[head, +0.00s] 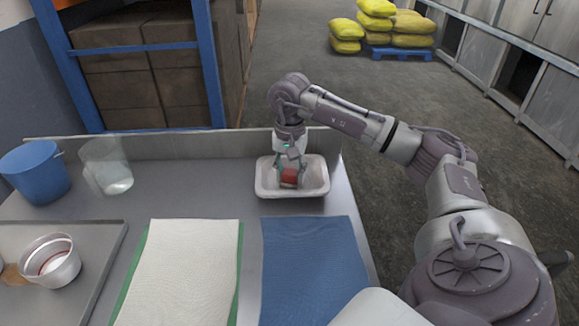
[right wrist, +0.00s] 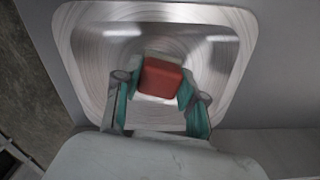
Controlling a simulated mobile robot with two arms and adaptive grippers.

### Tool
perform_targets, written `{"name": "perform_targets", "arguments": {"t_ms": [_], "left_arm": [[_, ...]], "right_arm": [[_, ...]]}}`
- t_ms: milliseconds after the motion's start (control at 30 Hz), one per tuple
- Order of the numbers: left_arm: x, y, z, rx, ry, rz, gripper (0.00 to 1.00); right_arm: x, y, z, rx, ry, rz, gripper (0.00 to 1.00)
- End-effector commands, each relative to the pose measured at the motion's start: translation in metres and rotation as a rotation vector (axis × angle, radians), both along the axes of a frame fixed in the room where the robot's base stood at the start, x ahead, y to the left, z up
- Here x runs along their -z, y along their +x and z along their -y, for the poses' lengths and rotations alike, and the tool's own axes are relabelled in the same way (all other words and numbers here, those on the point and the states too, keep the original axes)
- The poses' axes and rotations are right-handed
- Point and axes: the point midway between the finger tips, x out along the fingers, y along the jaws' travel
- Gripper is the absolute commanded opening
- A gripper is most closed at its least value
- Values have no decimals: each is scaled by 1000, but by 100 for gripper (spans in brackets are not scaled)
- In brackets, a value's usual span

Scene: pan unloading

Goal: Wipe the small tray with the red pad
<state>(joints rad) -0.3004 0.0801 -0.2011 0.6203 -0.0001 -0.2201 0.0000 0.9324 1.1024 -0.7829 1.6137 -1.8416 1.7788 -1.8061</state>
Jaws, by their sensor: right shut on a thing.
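The small tray (head: 265,190) is a light, shallow, rounded rectangular dish near the right back of the table. In the right wrist view the tray (right wrist: 225,40) looks metallic and fills most of the picture. The red pad (head: 289,175) is a small block inside the tray area; it also shows in the right wrist view (right wrist: 160,78), with a pale underside. My right gripper (head: 290,172) points down over the tray and is shut on the red pad. Whether the pad touches the tray floor is hard to tell. My left gripper is not in view.
A white cloth (head: 185,270) on a green one and a blue cloth (head: 312,270) lie in front. A blue bucket (head: 36,172) and a clear container (head: 107,168) stand at left. A metal tray (head: 100,250) holds a pan (head: 50,262). A raised ledge (head: 200,143) runs behind.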

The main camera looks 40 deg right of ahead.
Motion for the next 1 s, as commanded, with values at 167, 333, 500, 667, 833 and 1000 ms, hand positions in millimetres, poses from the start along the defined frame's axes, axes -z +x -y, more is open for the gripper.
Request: {"name": "perform_targets", "arguments": {"t_ms": [167,333,500,667,833,1000], "left_arm": [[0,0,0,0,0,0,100],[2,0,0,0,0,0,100],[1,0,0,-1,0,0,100],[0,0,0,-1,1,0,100],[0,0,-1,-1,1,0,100],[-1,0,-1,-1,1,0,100]], "right_arm": [[-1,-7,-6,-1,0,0,13],[3,-6,-6,0,1,1,13],[3,3,2,3,1,0,13],[5,14,11,2,1,-1,13],[7,20,17,1,-1,-1,13],[7,18,21,1,-3,-2,13]]}}
